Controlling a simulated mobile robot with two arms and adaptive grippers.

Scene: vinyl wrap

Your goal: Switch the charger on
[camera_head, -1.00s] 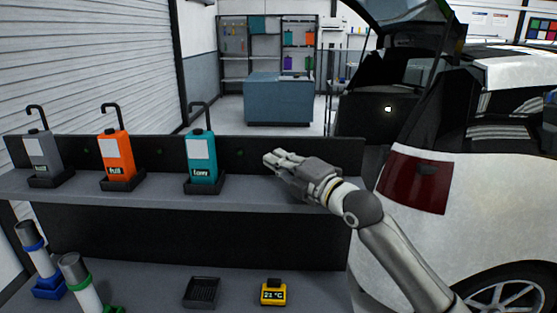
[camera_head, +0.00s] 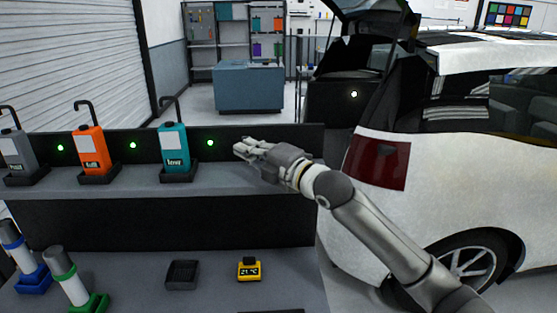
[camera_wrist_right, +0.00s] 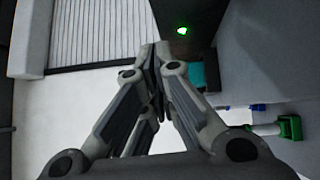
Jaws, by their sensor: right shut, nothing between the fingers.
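The charger is the dark back panel (camera_head: 255,135) behind the upper shelf, with green lights showing on it. One green light (camera_head: 210,143) is right of the teal bottle (camera_head: 174,150); it also shows in the right wrist view (camera_wrist_right: 182,31). Two more lights sit between the grey bottle (camera_head: 17,152), the orange bottle (camera_head: 92,152) and the teal one. Each bottle stands upright in a black holder. My right gripper (camera_head: 238,149) is shut and empty, just right of the rightmost light. Its fingers (camera_wrist_right: 155,55) are together in the wrist view. My left gripper is not in view.
The lower shelf holds a black tray (camera_head: 182,275), a yellow thermometer (camera_head: 249,270) and two white cylinders with blue and green bands (camera_head: 69,278). A white car (camera_head: 470,150) with its tailgate raised stands on the right. A blue cabinet (camera_head: 250,88) is behind.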

